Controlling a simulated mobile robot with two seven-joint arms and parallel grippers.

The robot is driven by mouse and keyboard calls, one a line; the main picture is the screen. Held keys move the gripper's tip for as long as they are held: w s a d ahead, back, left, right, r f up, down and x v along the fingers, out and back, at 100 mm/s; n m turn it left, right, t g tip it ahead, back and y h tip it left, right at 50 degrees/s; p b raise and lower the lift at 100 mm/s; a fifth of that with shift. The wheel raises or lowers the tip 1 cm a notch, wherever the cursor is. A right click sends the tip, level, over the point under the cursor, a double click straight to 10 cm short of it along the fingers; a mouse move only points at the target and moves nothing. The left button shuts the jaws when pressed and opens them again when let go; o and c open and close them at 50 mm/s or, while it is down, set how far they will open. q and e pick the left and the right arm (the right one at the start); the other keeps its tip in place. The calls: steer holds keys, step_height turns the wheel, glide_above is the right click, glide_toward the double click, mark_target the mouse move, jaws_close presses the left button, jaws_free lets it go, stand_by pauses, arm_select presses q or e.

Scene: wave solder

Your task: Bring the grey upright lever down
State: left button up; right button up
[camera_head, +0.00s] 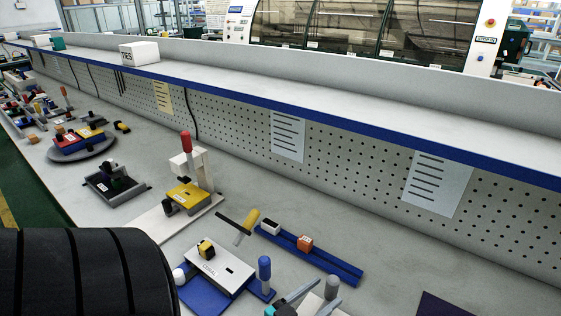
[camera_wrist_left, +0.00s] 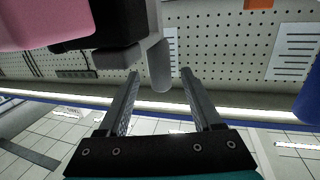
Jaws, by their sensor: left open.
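The grey lever (camera_head: 332,287) stands upright near the bottom of the head view, right of the blue-handled fixture. Its base is mostly hidden or out of frame. My left gripper (camera_head: 328,292), with teal parts, is open, with its fingers either side of the lever. In the left wrist view, which looks upside down, the rounded grey lever (camera_wrist_left: 160,68) shows between the tips of the open left gripper (camera_wrist_left: 161,72). I see a gap on each side, and cannot tell that either finger touches it. My right gripper is not in view.
A blue upright handle (camera_head: 264,267) stands close left of my gripper, beside a white plate (camera_head: 220,268) on a blue base. A blue rail (camera_head: 318,259) lies just behind. A red-handled clamp (camera_head: 186,142) stands farther back.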

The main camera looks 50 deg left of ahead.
arm_select(q)
steer(key=s, duration=1.1)
steer(key=shift+s+a+r, duration=0.15)
steer(key=shift+s+r, duration=0.1)
steer(key=shift+s, duration=0.15)
